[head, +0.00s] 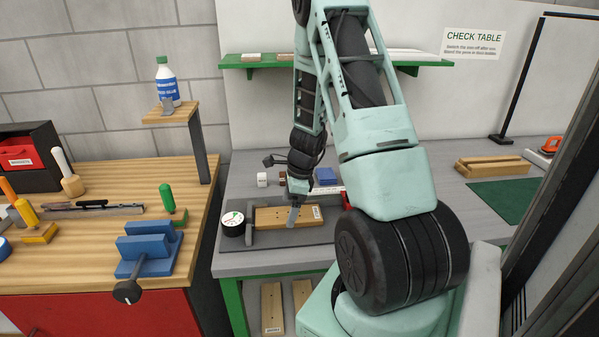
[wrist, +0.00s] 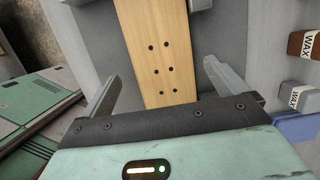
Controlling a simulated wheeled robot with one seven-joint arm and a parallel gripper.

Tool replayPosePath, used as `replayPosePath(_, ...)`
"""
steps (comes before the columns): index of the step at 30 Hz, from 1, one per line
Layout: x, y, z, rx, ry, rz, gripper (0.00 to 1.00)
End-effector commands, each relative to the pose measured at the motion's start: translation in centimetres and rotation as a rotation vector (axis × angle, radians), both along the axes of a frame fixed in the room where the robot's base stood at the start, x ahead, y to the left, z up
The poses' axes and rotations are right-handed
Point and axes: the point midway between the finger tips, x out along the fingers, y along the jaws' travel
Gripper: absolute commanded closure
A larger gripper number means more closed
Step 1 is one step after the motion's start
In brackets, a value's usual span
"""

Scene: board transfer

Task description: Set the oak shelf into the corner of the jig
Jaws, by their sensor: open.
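The oak shelf (head: 290,216), a light wooden board with several dark holes, lies flat on a dark grey plate (head: 320,232) on the grey table. In the wrist view the board (wrist: 157,60) runs between the fingers and away from them. My gripper (head: 292,214) is over the board; in the wrist view (wrist: 162,76) its fingers are spread wide, one on each side, with visible gaps to the board's edges. A grey upright block (head: 249,222), seemingly part of the jig, stands at the board's left end. I cannot tell whether they touch.
A round dial gauge (head: 233,223) stands left of the block. Small WAX blocks (wrist: 302,95) and a blue item (head: 326,176) lie behind the board. More boards (head: 493,166) and a green mat (head: 505,197) are at the right. A wooden workbench (head: 90,260) stands left.

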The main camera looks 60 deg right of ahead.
Motion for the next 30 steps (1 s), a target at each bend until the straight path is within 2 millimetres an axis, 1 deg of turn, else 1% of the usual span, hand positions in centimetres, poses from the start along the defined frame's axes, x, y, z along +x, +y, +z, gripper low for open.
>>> replayPosePath(1, -0.1, -0.4, 1.4, -0.008, -0.005, 0.001, 0.02)
replayPosePath(3, -0.4, -0.8, 3.1, -0.011, -0.007, 0.0, 0.02)
replayPosePath(12, -1.7, -2.2, 10.0, -0.019, -0.012, -0.003, 0.02)
replayPosePath(15, -2.0, -2.5, 11.8, -0.019, -0.012, -0.005, 0.02)
replayPosePath(18, -2.3, -2.8, 13.2, -0.02, -0.012, -0.005, 0.02)
replayPosePath(21, -2.5, -3.0, 14.1, -0.019, -0.012, -0.006, 0.02)
replayPosePath(25, -2.6, -3.1, 14.6, -0.019, -0.01, -0.006, 0.02)
replayPosePath(30, -2.7, -3.1, 14.7, -0.019, -0.01, -0.006, 0.02)
